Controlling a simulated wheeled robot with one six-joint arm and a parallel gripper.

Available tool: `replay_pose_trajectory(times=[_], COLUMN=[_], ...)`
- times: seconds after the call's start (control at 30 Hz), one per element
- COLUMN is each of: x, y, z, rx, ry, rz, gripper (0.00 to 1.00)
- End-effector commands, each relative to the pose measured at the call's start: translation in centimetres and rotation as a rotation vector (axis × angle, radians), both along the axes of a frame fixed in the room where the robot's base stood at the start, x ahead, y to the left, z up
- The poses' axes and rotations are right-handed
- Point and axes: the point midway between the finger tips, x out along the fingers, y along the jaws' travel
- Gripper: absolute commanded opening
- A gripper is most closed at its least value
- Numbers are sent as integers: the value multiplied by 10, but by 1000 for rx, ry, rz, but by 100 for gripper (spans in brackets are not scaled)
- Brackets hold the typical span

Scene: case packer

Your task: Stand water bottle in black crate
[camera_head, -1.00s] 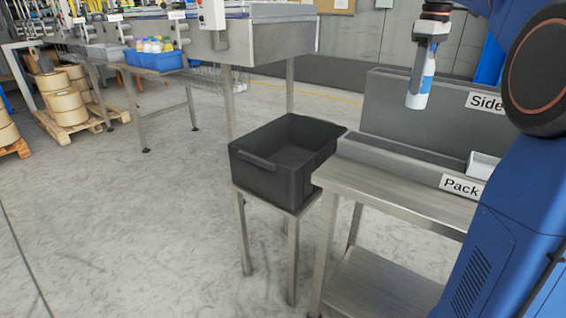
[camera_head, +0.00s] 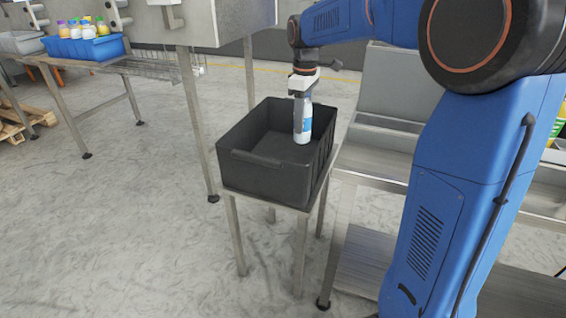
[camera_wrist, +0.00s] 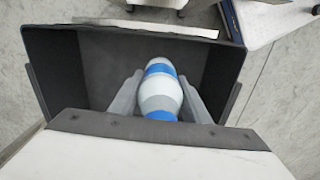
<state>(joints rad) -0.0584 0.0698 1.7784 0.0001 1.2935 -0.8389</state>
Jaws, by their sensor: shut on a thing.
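The water bottle (camera_head: 303,122) is white with a blue label and hangs upright in my gripper (camera_head: 302,92). My gripper is shut on its upper part. In the head view the bottle appears over the right part of the black crate (camera_head: 250,172). In the wrist view the bottle (camera_wrist: 160,88) sits between the two grey fingers (camera_wrist: 158,98), with the crate's floor and walls (camera_wrist: 50,75) around it. I cannot tell whether the bottle's base touches the crate floor. The crate looks otherwise empty and stands on a small metal stand.
A metal workbench (camera_head: 375,150) stands close to the right of the crate, partly hidden by my arm. A blue bin (camera_head: 85,47) with several bottles sits on a conveyor table at the back left. The floor left of the crate is clear.

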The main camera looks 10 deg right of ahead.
Motion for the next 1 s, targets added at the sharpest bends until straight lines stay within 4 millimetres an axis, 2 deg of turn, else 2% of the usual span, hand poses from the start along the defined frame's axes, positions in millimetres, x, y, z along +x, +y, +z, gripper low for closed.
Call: replay_pose_trajectory(times=[0.03,0.1,0.23,0.6,0.87,1.0], x=[-3,-6,-10,-11,-11,-11], y=[13,24,35,37,37,37], z=[-13,-25,-40,-95,-113,-131], rx=[0,0,0,0,0,0], ry=[1,1,0,1,0,1], rz=[17,30,43,45,45,45], gripper=[12,12,12,12,12,12])
